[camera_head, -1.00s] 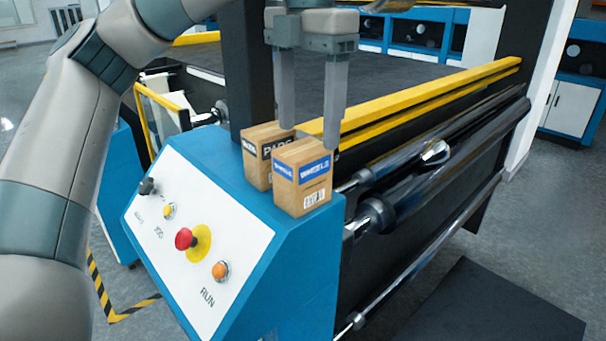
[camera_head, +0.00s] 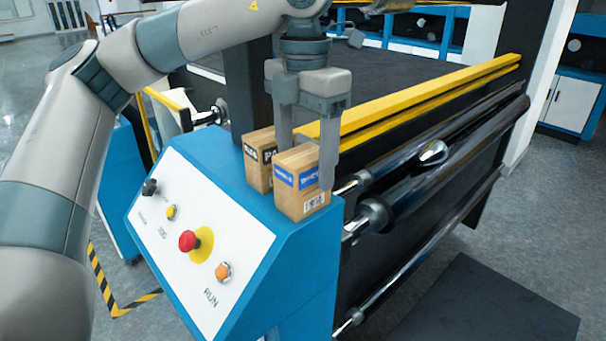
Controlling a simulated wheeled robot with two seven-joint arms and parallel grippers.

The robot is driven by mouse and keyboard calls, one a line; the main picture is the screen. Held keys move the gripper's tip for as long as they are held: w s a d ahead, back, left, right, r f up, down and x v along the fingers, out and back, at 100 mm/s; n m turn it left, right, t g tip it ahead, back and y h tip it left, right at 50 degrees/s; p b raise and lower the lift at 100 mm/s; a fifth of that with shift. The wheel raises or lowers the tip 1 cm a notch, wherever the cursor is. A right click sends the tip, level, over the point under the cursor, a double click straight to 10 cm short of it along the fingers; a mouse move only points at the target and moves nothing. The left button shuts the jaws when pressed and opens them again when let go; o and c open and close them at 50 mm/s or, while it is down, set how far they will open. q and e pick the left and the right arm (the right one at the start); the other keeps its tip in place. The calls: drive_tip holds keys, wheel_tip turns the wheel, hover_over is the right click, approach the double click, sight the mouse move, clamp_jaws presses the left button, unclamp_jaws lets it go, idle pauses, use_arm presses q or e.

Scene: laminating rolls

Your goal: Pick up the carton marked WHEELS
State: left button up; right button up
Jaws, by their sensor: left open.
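The carton marked WHEELS (camera_head: 298,201) is a small brown box with a blue label. It stands upright on the blue machine housing (camera_head: 222,180), near its right edge. A second brown carton with a black label (camera_head: 257,160) stands just behind and left of it. My left gripper (camera_head: 306,167) points down at the WHEELS carton with its fingers apart. One finger is in front of the carton's right side and hides part of it. The other finger comes down behind the carton, and its tip is hidden. I cannot tell whether the fingers touch it. My right gripper is not in view.
The sloping control panel (camera_head: 175,255) carries a red stop button (camera_head: 188,240) and other knobs, left of the cartons. Dark rollers (camera_head: 420,190) and a yellow rail (camera_head: 430,92) run to the right. A dark upright post (camera_head: 248,90) stands behind the cartons.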

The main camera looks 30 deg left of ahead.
use_arm(q)
drive_tip(key=f, duration=0.1)
drive_tip(key=p, duration=0.1)
drive_tip(key=f, duration=0.1)
drive_tip(key=shift+a+f, duration=0.25)
drive_tip(key=shift+f, duration=0.5)
drive_tip(key=shift+c, duration=0.3)
drive_tip(key=c, duration=1.3)
drive_tip(key=shift+r, duration=0.15)
